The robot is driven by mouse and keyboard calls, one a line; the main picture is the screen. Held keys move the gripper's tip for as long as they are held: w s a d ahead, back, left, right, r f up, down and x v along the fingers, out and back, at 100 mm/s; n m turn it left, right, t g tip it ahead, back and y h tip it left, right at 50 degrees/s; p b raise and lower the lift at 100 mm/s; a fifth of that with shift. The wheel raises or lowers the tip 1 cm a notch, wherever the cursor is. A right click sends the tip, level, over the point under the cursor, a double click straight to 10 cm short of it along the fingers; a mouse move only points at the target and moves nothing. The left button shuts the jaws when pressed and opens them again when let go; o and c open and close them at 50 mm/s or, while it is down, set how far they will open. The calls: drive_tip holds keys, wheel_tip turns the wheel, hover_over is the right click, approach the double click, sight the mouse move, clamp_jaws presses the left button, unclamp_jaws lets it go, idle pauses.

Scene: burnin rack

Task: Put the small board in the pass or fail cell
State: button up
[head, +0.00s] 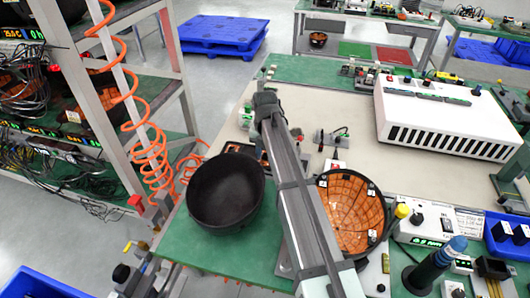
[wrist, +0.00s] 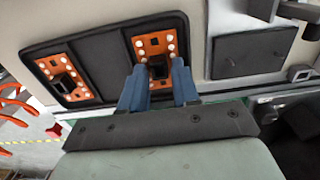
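In the wrist view, two small orange boards lie in a black tray (wrist: 100,58). Each has a dark block in its middle and pale round spots along its edges. One board (wrist: 47,66) is at the left; the other board (wrist: 143,42) is at my gripper (wrist: 160,68). My two blue fingers stand apart, one on each side of that board's dark block, with a gap visible between them. Whether they touch it I cannot tell. In the head view my arm hides the gripper and most of the tray (head: 232,147). Green (head: 356,49) and red (head: 396,56) panels lie under the far bench.
A black bowl (head: 226,192) stands left of my arm, and a bowl lined with orange boards (head: 352,212) stands right. A white slotted box (head: 440,118) is at the back right. A dark square plate (wrist: 254,52) lies right of the tray. Orange coiled hose hangs at left.

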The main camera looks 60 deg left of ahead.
sight(266, 158)
drive_tip(key=shift+r, duration=0.1)
wheel_tip(266, 158, up, 12)
idle(0.5)
drive_tip(key=shift+w, duration=0.1)
idle(0.4)
